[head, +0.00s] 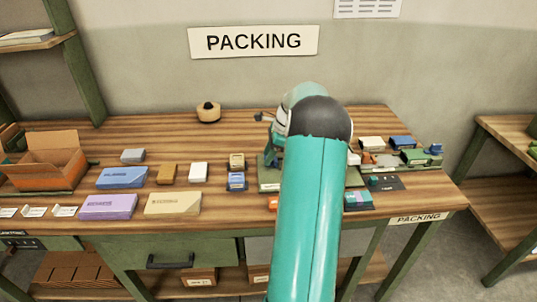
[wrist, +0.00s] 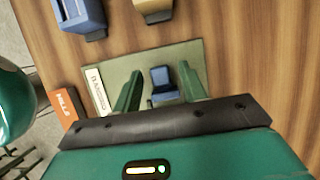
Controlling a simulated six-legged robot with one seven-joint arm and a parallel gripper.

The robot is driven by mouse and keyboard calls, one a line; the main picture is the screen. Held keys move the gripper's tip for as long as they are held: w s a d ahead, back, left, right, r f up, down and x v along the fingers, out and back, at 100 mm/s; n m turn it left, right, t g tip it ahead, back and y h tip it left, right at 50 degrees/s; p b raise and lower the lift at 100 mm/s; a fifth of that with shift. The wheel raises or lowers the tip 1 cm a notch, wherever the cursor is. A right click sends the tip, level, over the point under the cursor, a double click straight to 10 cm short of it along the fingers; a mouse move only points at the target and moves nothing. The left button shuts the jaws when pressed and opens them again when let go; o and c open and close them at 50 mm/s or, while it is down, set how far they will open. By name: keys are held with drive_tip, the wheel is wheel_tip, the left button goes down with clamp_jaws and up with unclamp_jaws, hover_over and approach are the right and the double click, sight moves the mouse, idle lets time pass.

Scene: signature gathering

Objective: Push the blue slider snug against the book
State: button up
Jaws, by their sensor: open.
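In the wrist view, a small dark-blue block (wrist: 163,76), likely the blue slider, sits on a grey-green board (wrist: 112,70). My gripper (wrist: 158,85) is open above the board, one green finger on each side of the block. I cannot tell whether either finger touches it. An orange item marked MILLS (wrist: 64,104), possibly the book, lies just left of the board, apart from the block. In the head view, my arm hides the block and most of the board (head: 267,185); my gripper (head: 271,155) shows only partly.
A blue block (wrist: 82,16) and a tan block (wrist: 153,8) stand beyond the board. In the head view, coloured boxes (head: 122,177) and an open carton (head: 48,162) fill the left side. Several small items (head: 415,157) crowd the right. A tape roll (head: 208,111) stands behind.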

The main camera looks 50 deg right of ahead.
drive_tip(key=shift+w, duration=0.1)
clamp_jaws()
drive_tip(key=shift+s+d, duration=1.35)
drive_tip(key=shift+s, duration=0.25)
unclamp_jaws()
drive_tip(key=v, duration=1.3)
drive_tip(key=shift+d+r, duration=0.15)
drive_tip(key=shift+r, duration=0.15)
